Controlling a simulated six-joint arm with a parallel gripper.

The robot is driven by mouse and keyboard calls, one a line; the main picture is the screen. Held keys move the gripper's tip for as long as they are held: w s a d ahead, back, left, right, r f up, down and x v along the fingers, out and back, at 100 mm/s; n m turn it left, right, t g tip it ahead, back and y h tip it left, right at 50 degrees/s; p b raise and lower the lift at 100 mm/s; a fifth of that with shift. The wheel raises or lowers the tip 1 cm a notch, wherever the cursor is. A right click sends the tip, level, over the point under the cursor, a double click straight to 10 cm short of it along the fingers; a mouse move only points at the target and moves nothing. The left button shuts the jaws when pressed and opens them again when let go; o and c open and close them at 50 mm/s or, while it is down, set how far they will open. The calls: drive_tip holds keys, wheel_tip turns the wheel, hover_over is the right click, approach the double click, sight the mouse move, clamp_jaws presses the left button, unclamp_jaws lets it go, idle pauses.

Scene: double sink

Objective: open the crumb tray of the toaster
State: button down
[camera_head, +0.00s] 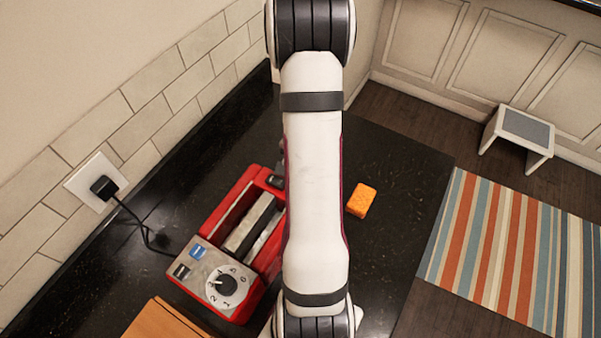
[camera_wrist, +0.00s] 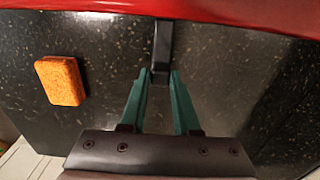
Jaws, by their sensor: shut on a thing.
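The red toaster (camera_head: 248,228) stands on the dark counter, with a grey control panel and dial at its near end. In the wrist view its red side (camera_wrist: 215,12) runs along the top edge. A black handle (camera_wrist: 162,40) sticks out from under that side, and I take it for the crumb tray's. My gripper (camera_wrist: 160,76) has green fingers that close in on the handle's outer end and are shut on it. The tray itself is hidden, and I cannot tell how far it is out. In the head view my arm hides the gripper and handle.
An orange sponge (camera_head: 362,200) lies on the counter right of my arm; it also shows in the wrist view (camera_wrist: 61,80). A wooden board (camera_head: 165,322) is near the toaster's front. A black plug (camera_head: 103,187) and cord are at the left wall. The counter around the sponge is clear.

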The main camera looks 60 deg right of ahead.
drive_tip(key=d, duration=1.5)
drive_tip(key=shift+d, duration=0.25)
drive_tip(key=c, duration=0.6)
unclamp_jaws()
drive_tip(key=shift+c, duration=0.2)
drive_tip(key=shift+r, duration=0.1)
wheel_tip(320, 180, up, 16)
drive_tip(key=shift+f, duration=0.2)
drive_tip(key=shift+a, duration=0.1)
